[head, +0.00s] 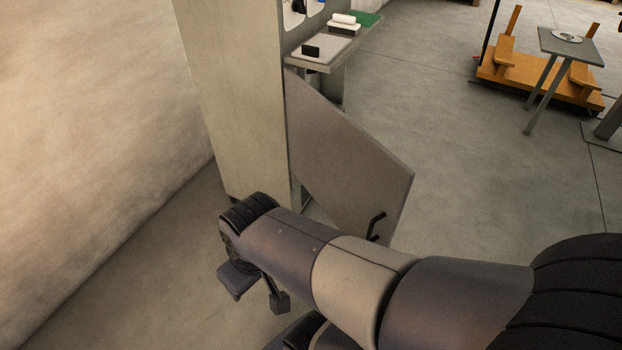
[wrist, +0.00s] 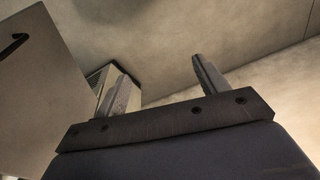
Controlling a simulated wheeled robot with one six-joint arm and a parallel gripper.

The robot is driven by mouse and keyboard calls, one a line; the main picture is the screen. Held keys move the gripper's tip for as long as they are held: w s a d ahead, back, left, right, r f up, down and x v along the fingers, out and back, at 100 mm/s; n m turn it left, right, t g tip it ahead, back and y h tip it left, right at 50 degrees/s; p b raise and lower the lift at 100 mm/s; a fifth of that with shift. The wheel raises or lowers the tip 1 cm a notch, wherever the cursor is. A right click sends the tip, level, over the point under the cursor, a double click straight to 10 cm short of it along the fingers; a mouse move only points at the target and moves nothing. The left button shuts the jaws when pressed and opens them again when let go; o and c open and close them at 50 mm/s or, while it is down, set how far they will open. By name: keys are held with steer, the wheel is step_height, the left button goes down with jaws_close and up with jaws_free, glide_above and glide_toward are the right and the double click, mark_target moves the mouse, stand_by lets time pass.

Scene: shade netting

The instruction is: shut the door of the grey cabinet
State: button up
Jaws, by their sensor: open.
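The tall grey cabinet (head: 235,95) stands against the wall in the head view. Its lower door (head: 345,160) is open and swings out to the right from the cabinet's front edge. A black bar handle (head: 376,227) is near the door's free edge, just above my arm. In the wrist view the door (wrist: 45,100) fills the left side, with its handle (wrist: 14,45) at the far left. My gripper (wrist: 161,68) is open and empty, its two fingers wide apart. It is to the right of the door there, with no visible contact. My arm hides the door's lower part in the head view.
A pale wall (head: 90,130) runs along the left. A grey shelf (head: 320,55) with small items juts out above the door. An orange platform (head: 530,80) and a small grey table (head: 572,45) stand at the far right. The floor (head: 480,150) right of the door is clear.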

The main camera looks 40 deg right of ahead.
steer(key=shift+d, duration=0.3)
steer(key=shift+c, duration=0.7)
steer(key=d+n+g+h+p, duration=0.1)
steer(key=d, duration=0.2)
steer(key=w+d+f+n+g+h+p, duration=0.1)
steer(key=d+n+g+h+p, duration=0.1)
steer(key=d, duration=0.2)
steer(key=w+d+f+n+g+h+p, duration=0.1)
steer(key=d+n+h, duration=0.1)
steer(key=d, duration=0.2)
steer(key=shift+d+f+g+p, duration=0.2)
steer(key=shift+d+g+p, duration=0.05)
steer(key=shift+g+p, duration=0.05)
steer(key=c, duration=1.1)
steer(key=d+f+n+h+p, duration=0.1)
steer(key=d+n, duration=0.1)
steer(key=w+d+f+n+g+h+p, duration=0.1)
steer(key=d+f+n, duration=0.1)
steer(key=d, duration=0.1)
steer(key=d+f+n+h+p, duration=0.1)
steer(key=d+n, duration=0.1)
steer(key=shift+w+d+f, duration=0.2)
steer(key=shift+d+f, duration=0.05)
steer(key=shift+f, duration=0.05)
jaws_close()
steer(key=s+d+f+n+h+p, duration=0.1)
steer(key=s+d+f, duration=0.3)
steer(key=d+f, duration=0.4)
steer(key=shift+d+p, duration=0.35)
steer(key=shift+d, duration=1.3)
